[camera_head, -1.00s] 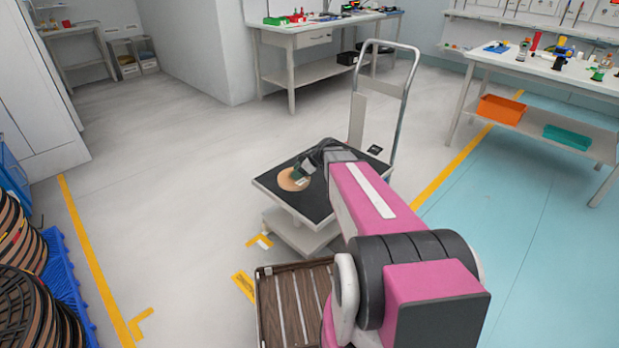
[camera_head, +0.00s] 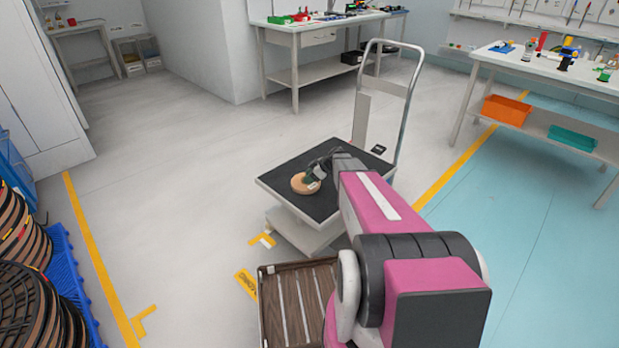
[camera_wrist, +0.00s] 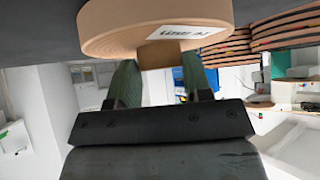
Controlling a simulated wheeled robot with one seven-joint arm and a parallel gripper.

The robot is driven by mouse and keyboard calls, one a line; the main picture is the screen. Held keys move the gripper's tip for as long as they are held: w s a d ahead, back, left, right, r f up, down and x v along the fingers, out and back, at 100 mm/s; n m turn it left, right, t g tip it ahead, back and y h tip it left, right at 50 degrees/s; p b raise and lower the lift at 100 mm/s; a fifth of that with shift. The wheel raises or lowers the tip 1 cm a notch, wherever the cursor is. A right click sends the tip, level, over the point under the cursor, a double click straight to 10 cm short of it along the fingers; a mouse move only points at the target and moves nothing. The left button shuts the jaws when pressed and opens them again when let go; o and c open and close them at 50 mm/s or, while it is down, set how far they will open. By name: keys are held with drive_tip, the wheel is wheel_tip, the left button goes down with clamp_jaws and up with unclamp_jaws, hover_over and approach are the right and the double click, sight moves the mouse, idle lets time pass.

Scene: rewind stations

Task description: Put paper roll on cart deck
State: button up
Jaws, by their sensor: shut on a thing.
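The paper roll (camera_head: 302,187) is a flat tan disc over the black top of the cart deck (camera_head: 318,212). In the wrist view the roll (camera_wrist: 110,25) fills the top and carries a white printed label. My gripper (camera_head: 317,171) comes in from the right, above the roll. In the wrist view its two green fingers (camera_wrist: 163,82) are closed around the short tan core that sticks out of the roll's face. The roll lies about level and close to the deck; I cannot tell whether it touches.
The cart's upright handle (camera_head: 411,98) stands behind the deck. A slatted brown crate (camera_head: 264,305) is on the floor in front of the cart. Stacked rolls (camera_head: 22,238) on a blue pallet (camera_head: 68,275) are at the left.

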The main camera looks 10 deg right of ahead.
drive_tip(key=o, duration=1)
drive_tip(key=shift+o, duration=0.2)
drive_tip(key=v, duration=1.2)
drive_tip(key=s+a+m+g+h, duration=0.1)
drive_tip(key=s+a+m+h, duration=0.1)
drive_tip(key=s, duration=0.5)
drive_tip(key=s+a+m+g+h, duration=0.1)
drive_tip(key=s+a+m+h, duration=0.2)
drive_tip(key=s+m, duration=0.4)
drive_tip(key=s+a+r+m+g+h, duration=0.1)
drive_tip(key=s+a+m+h, duration=0.2)
drive_tip(key=s, duration=0.6)
drive_tip(key=shift+s+a+m, duration=0.2)
drive_tip(key=shift+a+m, duration=0.35)
drive_tip(key=shift+m, duration=0.15)
drive_tip(key=shift+r, duration=0.15)
